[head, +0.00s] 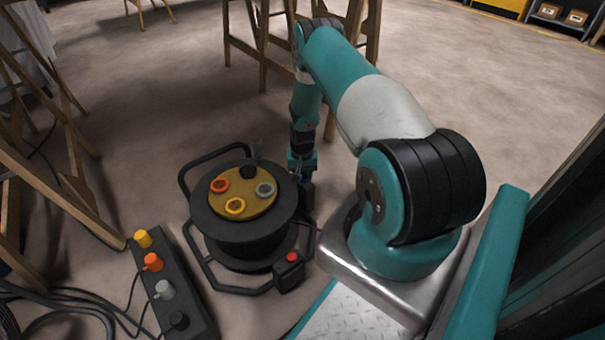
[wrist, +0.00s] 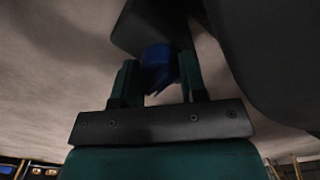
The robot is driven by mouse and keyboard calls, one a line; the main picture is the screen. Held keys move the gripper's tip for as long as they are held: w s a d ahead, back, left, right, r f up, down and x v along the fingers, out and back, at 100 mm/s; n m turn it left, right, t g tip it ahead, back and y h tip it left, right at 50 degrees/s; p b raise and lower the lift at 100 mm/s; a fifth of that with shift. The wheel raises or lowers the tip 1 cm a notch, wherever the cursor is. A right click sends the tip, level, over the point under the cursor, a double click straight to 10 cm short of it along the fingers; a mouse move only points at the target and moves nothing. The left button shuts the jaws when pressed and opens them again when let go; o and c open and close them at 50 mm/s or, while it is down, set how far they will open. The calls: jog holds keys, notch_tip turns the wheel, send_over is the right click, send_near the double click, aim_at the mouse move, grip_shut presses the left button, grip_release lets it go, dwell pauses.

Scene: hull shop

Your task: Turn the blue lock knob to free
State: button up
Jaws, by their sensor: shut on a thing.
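The blue lock knob (wrist: 158,58) shows in the wrist view, between the two teal fingers of my gripper (wrist: 157,78). The fingers are shut on it, one on each side. The knob sits under a dark block (wrist: 150,25). Its turned position cannot be read. In the head view my gripper (head: 302,170) reaches down at the right side of the black cable reel (head: 245,238), and the knob is largely hidden there by the gripper and wrist. The reel's yellow top disc (head: 238,207) carries orange, yellow, grey and black round sockets.
A black strip (head: 180,300) with yellow, orange, grey and black plugs lies left of the reel, cables beside it. A red button box (head: 290,270) sits on the reel's frame at front right. Wooden trestles (head: 265,45) stand behind and at left. Floor beyond is open.

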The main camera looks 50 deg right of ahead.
jog(key=o, duration=0.9)
notch_tip(320, 180, up, 17)
jog(key=p, duration=0.7)
jog(key=shift+r+p, duration=0.2)
jog(key=shift+p, duration=0.2)
jog(key=shift+o, duration=0.2)
